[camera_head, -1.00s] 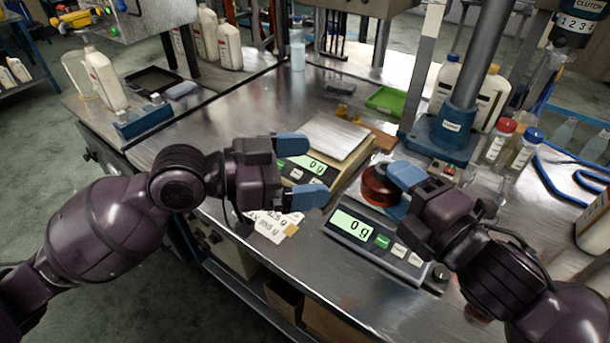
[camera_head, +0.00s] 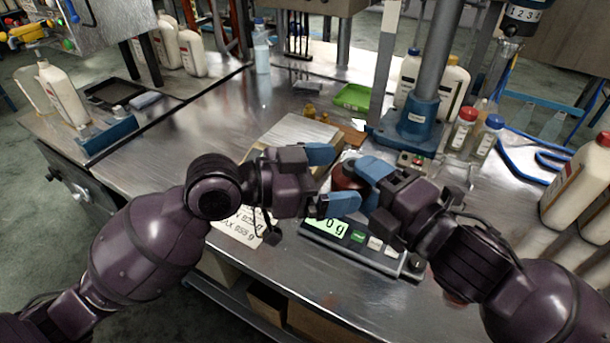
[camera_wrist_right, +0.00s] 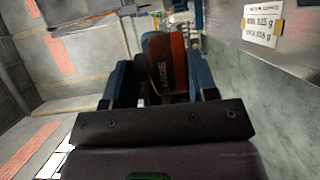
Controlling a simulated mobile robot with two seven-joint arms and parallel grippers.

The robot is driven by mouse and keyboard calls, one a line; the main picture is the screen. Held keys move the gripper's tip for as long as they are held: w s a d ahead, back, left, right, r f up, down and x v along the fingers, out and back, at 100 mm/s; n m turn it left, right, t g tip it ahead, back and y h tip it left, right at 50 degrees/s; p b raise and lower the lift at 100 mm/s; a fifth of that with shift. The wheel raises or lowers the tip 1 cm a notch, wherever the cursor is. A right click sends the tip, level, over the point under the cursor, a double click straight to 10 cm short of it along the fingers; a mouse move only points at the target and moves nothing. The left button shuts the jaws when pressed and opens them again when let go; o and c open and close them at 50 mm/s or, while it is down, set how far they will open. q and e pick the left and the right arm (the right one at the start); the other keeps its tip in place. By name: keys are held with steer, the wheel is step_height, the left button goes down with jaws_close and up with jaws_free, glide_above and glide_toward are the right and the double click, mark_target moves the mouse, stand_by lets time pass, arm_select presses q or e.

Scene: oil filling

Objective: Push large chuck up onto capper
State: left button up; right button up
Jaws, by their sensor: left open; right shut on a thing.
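The large chuck, a reddish-brown round piece (camera_head: 345,178), is above the front scale in the head view. It shows lettering ending in "RGE" in the right wrist view (camera_wrist_right: 165,62). My right gripper (camera_head: 368,178) is shut on it; the fingers (camera_wrist_right: 163,80) flank it in the wrist view. My left gripper (camera_head: 332,178) is open, its blue fingertips just left of the chuck and partly covering it. I cannot tell whether they touch it. The capper seems to be the dark unit with a numbered dial (camera_head: 524,14) at the top right, cut off by the frame.
A blue-based column (camera_head: 410,118), capped sample bottles (camera_head: 480,140) and a white jug (camera_head: 577,185) stand to the right.

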mark_target(336, 176)
arm_select(q)
steer(key=shift+x, duration=1.85)
steer(key=c, duration=1.1)
steer(key=shift+c, duration=0.5)
arm_select(e)
steer(key=o, duration=1.4)
